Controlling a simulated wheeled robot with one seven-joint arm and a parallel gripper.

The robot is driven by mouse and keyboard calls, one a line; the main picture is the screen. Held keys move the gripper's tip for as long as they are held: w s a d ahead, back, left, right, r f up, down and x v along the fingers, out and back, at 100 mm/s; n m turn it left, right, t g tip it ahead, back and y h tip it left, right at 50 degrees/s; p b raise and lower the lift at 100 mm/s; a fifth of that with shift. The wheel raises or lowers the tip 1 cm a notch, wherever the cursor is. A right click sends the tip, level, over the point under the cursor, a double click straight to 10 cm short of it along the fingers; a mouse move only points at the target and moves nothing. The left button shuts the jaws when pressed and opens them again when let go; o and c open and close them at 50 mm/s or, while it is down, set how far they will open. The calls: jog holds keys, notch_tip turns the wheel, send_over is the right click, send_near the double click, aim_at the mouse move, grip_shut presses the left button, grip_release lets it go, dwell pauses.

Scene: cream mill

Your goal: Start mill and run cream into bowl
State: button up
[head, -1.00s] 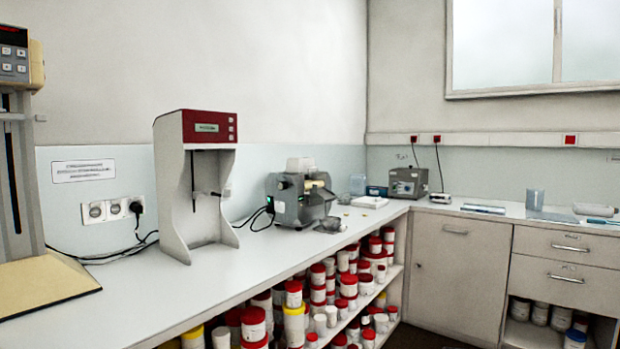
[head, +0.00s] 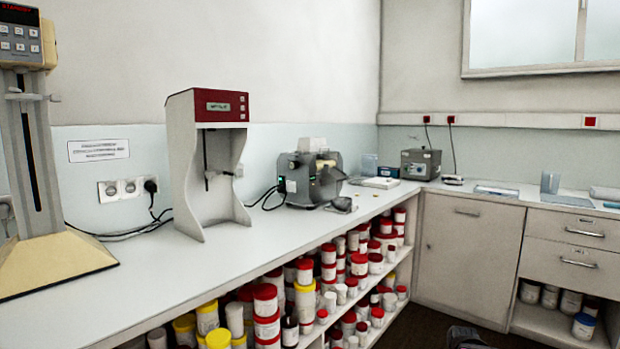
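The mill (head: 311,180) is a grey benchtop machine with a pale block on top and a small green light on its side. It stands on the white counter against the wall. A small grey dish-like piece (head: 342,205) sits at its front right; I cannot tell whether this is the bowl. No cream can be made out, and I cannot tell whether the mill is running. My gripper is not recognisable in view.
A tall red-topped stirrer stand (head: 208,165) is left of the mill, and another machine (head: 40,150) is at far left. Jars (head: 266,315) fill the shelves below the counter (head: 150,265). A dark part (head: 468,338), perhaps mine, shows at the bottom edge.

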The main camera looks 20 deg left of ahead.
jog(key=shift+c, duration=0.4)
grip_shut()
dwell(1.4)
